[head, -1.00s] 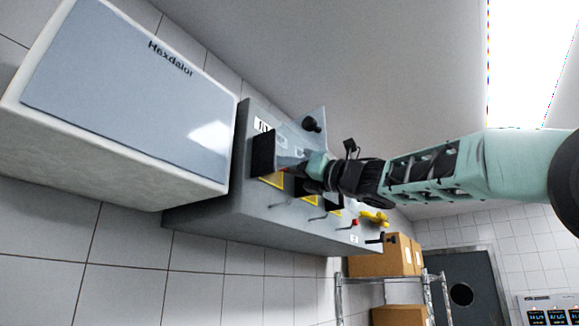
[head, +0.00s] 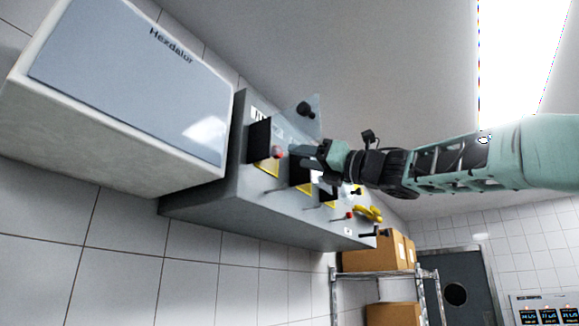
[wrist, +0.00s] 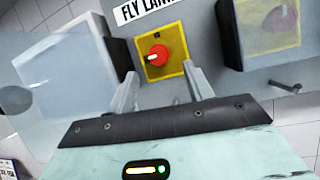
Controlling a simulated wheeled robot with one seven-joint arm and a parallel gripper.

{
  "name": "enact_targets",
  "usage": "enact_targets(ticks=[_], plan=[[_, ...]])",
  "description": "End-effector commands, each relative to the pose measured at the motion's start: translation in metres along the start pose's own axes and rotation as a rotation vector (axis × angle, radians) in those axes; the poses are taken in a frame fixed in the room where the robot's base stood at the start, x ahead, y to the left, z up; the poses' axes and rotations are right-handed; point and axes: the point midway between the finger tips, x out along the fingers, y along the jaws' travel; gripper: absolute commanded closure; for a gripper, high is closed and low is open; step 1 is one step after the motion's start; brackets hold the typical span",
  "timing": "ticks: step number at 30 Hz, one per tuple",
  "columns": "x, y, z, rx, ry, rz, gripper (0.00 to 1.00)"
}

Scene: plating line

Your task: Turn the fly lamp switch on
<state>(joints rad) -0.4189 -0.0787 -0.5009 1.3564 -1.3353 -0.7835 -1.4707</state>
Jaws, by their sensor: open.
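The fly lamp switch is a red rotary knob (wrist: 158,56) with a white mark on its left side, on a yellow plate under a partly cut-off "FLY LAM" label (wrist: 150,10) in the wrist view. In the head view the red knob (head: 277,152) sits near the left end of the grey panel (head: 215,205). A clear cover (wrist: 65,65) with a black knob stands swung open at the side. My gripper (wrist: 160,72) is open and empty, its fingers on either side of the view below the knob. In the head view my gripper (head: 297,154) is just right of the knob, apparently apart from it.
A white box marked "Hexdalor" (head: 125,85) is mounted left of the panel. Dark housings, small levers and another clear-covered switch (wrist: 278,25) lie beside the fly lamp switch. A shelf with cardboard boxes (head: 372,250) stands beyond. Space right of the panel is free.

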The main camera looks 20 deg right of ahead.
Motion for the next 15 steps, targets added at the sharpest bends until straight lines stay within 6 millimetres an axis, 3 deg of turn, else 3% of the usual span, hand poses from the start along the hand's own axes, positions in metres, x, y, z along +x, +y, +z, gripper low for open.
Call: enact_targets(ticks=[1, 6, 15], plan=[[-0.017, -0.001, -0.006, -0.003, -0.003, -0.002, 0.48], [-0.057, -0.001, -0.006, -0.002, -0.003, -0.002, 0.48], [-0.107, -0.001, -0.003, -0.001, -0.001, -0.001, 0.48]])
